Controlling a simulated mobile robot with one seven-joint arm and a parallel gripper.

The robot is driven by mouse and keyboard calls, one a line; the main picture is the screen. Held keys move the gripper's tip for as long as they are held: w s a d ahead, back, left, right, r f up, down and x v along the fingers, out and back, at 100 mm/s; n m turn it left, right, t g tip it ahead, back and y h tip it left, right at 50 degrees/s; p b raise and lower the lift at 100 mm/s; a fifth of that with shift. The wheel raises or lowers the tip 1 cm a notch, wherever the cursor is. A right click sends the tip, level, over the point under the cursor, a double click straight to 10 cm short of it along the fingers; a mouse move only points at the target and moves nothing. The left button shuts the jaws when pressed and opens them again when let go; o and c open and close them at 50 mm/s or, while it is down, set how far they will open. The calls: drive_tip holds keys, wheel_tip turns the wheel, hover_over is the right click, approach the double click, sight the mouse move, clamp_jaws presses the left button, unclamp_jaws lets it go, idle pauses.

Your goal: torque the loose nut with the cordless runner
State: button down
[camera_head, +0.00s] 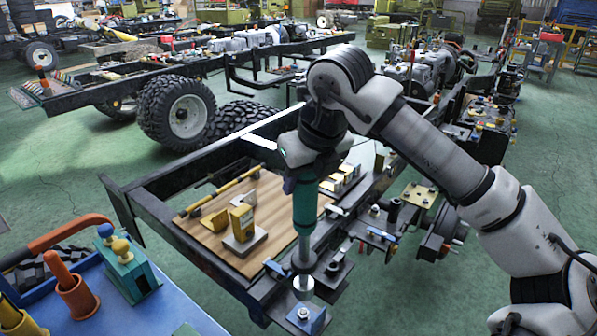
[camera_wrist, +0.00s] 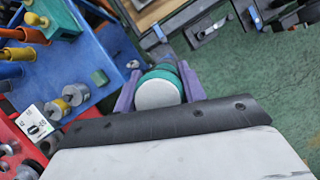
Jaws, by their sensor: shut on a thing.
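My gripper (camera_head: 306,178) is shut on the green cordless runner (camera_head: 305,207), which hangs nearly upright with its grey nose down. In the wrist view the runner's pale round end with green rings (camera_wrist: 158,92) sits between my two purple fingers (camera_wrist: 160,84). A silvery cylinder, which looks like the socket (camera_head: 303,285), is at the runner's lower end. Just below it in the picture is a small blue block (camera_head: 308,322) with a nut or bolt head (camera_head: 303,313) on top. I cannot tell whether the socket touches anything, or which nut is loose.
The dark chassis frame (camera_head: 190,258) carries a wooden board (camera_head: 205,243) with yellow blocks. Other bolted brackets (camera_head: 375,212) stand on the frame to the right. A blue bench (camera_head: 165,310) with orange and green holders is at the lower left. Green floor lies beyond.

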sight(303, 224)
wheel_tip(303, 224, down, 6)
drive_tip(key=b, duration=0.3)
drive_tip(key=shift+r, duration=0.15)
drive_tip(key=shift+f+b, duration=0.6)
drive_tip(key=shift+b, duration=0.75)
idle(0.7)
drive_tip(key=shift+f+b, duration=1.9)
drive_tip(key=shift+b, duration=0.35)
idle(3.0)
